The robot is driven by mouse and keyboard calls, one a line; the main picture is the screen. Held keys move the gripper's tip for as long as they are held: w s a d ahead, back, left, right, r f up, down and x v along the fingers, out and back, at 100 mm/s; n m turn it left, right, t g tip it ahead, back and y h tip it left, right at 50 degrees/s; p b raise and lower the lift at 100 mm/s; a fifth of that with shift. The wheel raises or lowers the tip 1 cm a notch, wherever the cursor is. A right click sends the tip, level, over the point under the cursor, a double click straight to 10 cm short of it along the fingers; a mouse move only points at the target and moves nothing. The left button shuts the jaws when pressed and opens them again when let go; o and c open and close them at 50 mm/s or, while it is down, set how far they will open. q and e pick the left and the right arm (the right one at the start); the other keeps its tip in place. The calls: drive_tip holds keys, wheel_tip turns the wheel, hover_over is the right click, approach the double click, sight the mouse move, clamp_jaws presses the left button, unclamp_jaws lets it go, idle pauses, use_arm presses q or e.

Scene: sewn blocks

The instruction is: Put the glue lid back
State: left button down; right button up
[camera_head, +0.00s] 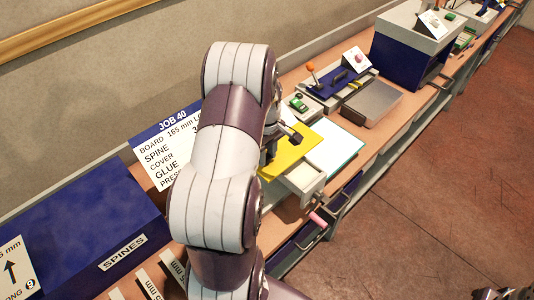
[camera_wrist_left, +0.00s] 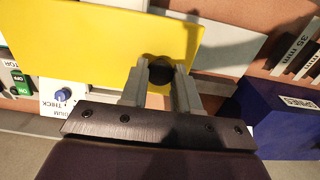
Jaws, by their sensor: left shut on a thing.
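The yellow lid (camera_head: 291,150) is a flat plate over the glue machine (camera_head: 303,181), which has a pale body. In the left wrist view the lid (camera_wrist_left: 110,45) fills the upper left, and a dark round knob (camera_wrist_left: 160,72) stands at its near edge. My left gripper (camera_wrist_left: 160,82) is shut on this knob. In the head view my left gripper (camera_head: 280,137) is at the lid, partly hidden by my arm. I cannot tell whether the lid rests on the machine or hangs just above it. A dark part, probably my right gripper (camera_head: 505,293), is cut off at the bottom right.
A white board with a teal edge (camera_head: 335,150) lies right of the lid. A pink handle (camera_head: 318,217) sticks out in front of the machine. The JOB 40 card (camera_head: 165,150) and blue SPINES box (camera_head: 85,225) stand left. A press-like station (camera_head: 345,82) is farther along the bench.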

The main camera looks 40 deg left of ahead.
use_arm(q)
drive_tip(key=shift+s+d+f, duration=0.1)
drive_tip(key=shift+d+f, duration=0.05)
drive_tip(key=shift+f, duration=0.85)
use_arm(e)
drive_tip(key=shift+s+r, duration=0.15)
drive_tip(key=shift+r, duration=0.35)
use_arm(q)
drive_tip(key=shift+f, duration=0.1)
drive_tip(key=shift+f, duration=0.15)
drive_tip(key=c, duration=0.8)
unclamp_jaws()
use_arm(e)
drive_tip(key=shift+f, duration=0.1)
